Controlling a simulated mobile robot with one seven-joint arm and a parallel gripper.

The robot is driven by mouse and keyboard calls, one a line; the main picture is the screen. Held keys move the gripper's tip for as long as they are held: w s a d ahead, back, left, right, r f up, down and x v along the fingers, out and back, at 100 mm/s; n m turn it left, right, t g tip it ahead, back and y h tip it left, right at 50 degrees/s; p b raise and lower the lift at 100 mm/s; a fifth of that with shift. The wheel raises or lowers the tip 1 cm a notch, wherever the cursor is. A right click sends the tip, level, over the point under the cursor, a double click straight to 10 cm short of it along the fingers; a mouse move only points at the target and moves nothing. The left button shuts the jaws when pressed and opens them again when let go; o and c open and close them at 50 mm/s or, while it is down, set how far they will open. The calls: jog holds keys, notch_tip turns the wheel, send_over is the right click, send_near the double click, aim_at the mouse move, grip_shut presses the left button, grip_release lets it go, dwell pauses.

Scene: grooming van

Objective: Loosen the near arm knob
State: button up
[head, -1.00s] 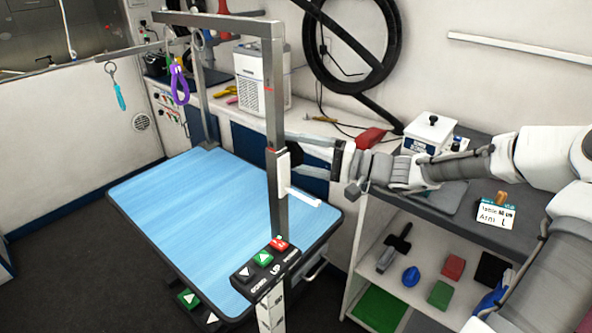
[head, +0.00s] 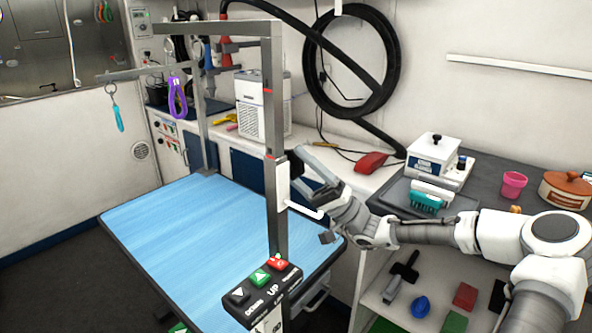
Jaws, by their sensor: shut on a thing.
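The near grooming arm post (head: 275,110) rises from the front edge of the blue grooming table (head: 165,235). A white clamp sleeve (head: 283,182) with a white lever sits on the post. The near arm knob (head: 294,162) is black and sits at the sleeve's right side, partly hidden by my fingers. My gripper (head: 302,162) reaches in from the right and is shut on the knob, its fingers tilted down to the right.
A control box with up and down buttons (head: 262,288) stands in front of the post.

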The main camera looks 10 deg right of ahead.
jog(key=shift+n+g+y, duration=0.3)
jog(key=shift+n+y, duration=0.1)
jog(key=shift+y, duration=0.1)
jog(key=o, duration=1.2)
jog(key=p+v, duration=0.1)
jog(key=v, duration=1.6)
jog(key=shift+s+d, duration=0.1)
jog(key=shift+d, duration=0.05)
